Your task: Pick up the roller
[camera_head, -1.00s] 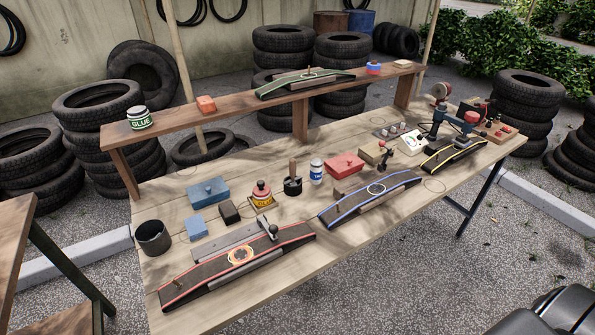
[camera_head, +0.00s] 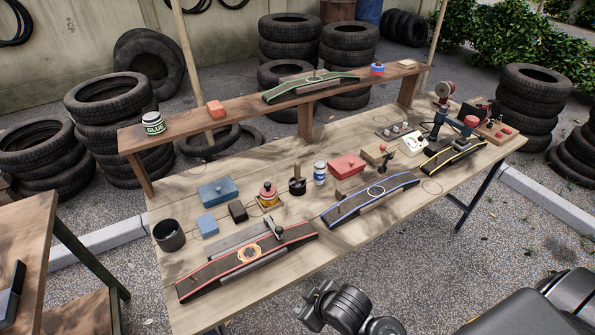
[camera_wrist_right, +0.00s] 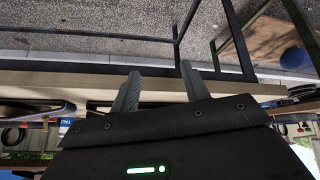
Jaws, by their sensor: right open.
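A small dark roller-like tool with a metal head (camera_head: 278,229) stands at the back edge of the red-edged tread strip (camera_head: 225,270), near the front left of the workbench. A similar small tool (camera_head: 387,158) stands behind the blue-edged strip (camera_head: 350,205); I cannot tell for sure which is the roller. In the right wrist view my right gripper (camera_wrist_right: 158,75) is open and empty, its two fingers apart near the bench's front edge. My right arm shows at the bottom of the head view, in front of the bench. My left gripper is out of view.
A raised shelf (camera_head: 200,121) runs behind. A second table (camera_head: 35,235) stands at left. Tyres surround the bench.

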